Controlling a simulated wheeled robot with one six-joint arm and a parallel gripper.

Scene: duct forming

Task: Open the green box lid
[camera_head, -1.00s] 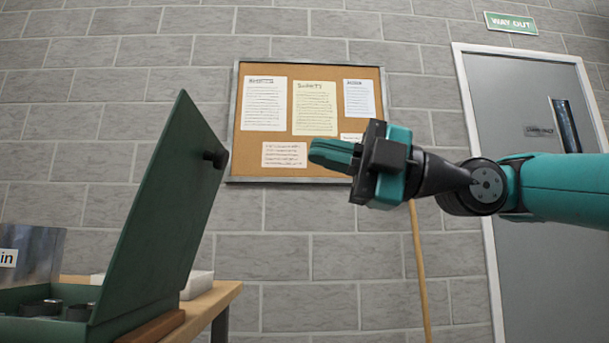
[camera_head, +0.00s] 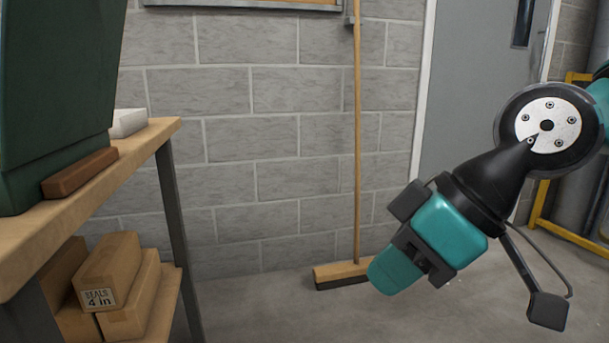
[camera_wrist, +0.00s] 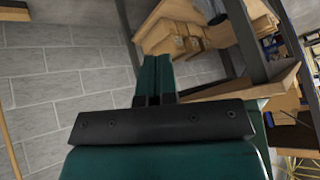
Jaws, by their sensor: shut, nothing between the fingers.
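The green box (camera_head: 40,165) stands on the wooden bench at the left edge of the head view. Its lid (camera_head: 65,70) rises upright above it, cut off by the top of the picture, so the box's inside and the knob are out of sight. My gripper (camera_head: 392,272) hangs in the right half of the head view, pointing down and left, well apart from the box and lid. It is shut and empty. In the wrist view the fingers (camera_wrist: 155,80) lie together with nothing between them.
The wooden bench (camera_head: 150,137) has a brown wood block (camera_head: 80,172) and a white object (camera_head: 128,122) on it. Cardboard boxes (camera_head: 108,270) lie on the shelf below. A broom (camera_head: 357,150) leans on the grey wall behind my gripper. Floor between bench and gripper is clear.

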